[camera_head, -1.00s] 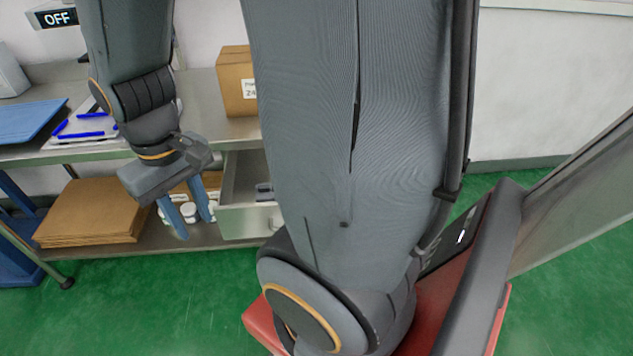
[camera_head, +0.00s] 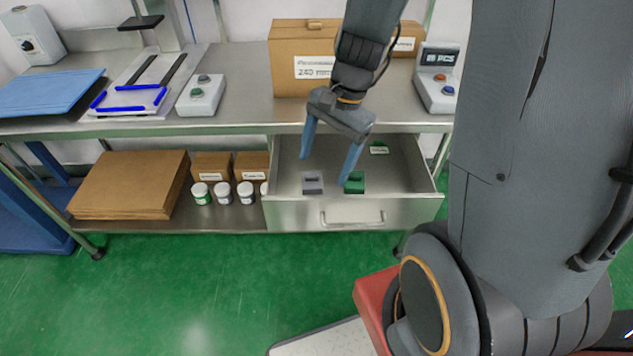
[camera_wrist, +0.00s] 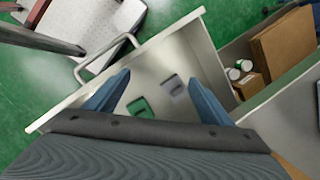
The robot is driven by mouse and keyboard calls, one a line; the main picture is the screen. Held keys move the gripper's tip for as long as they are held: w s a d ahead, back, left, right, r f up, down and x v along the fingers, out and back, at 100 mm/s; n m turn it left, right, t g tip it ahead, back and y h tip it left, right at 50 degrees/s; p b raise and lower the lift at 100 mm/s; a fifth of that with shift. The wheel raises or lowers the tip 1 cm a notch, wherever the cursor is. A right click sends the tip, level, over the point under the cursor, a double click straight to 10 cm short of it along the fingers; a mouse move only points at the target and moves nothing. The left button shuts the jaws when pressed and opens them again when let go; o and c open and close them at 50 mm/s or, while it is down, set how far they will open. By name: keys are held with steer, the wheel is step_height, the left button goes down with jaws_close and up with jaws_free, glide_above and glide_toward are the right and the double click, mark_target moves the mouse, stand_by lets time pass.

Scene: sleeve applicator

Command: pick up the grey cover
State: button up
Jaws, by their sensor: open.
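The grey cover (camera_head: 312,182) is a small grey block with a raised part on top. It lies on the floor of the open drawer (camera_head: 288,162), near its front. A similar green cover (camera_head: 354,182) lies to its right. My gripper (camera_head: 328,166) is open and empty above the drawer, its blue fingers pointing down. In the wrist view both the grey cover (camera_wrist: 174,86) and the green cover (camera_wrist: 140,107) show between my spread fingers, the grey one closer to the right finger. Nothing is between the fingertips at their height, as far as I can tell.
The steel bench (camera_head: 240,105) above the drawer carries a cardboard box (camera_head: 290,55), a button box (camera_head: 201,95) and a display unit (camera_head: 437,80). Brown cardboard sheets (camera_head: 130,185) and several white jars (camera_head: 223,192) stand on the lower shelf. The drawer walls surround the covers.

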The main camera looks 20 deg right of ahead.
mark_target(315, 175)
steer(key=w+d+f+m+t+y+b, duration=0.1)
steer(key=w+d+f+m, duration=0.2)
steer(key=w+f+m, duration=0.5)
steer(key=shift+m, duration=0.7)
steer(key=x, duration=0.4)
steer(key=b+x, duration=0.1)
steer(key=x, duration=0.1)
steer(key=shift+s+a, duration=0.1)
steer(key=shift+a, duration=0.25)
steer(key=shift+y, duration=0.3)
steer(key=c, duration=1.1)
steer(key=shift+r, duration=0.1)
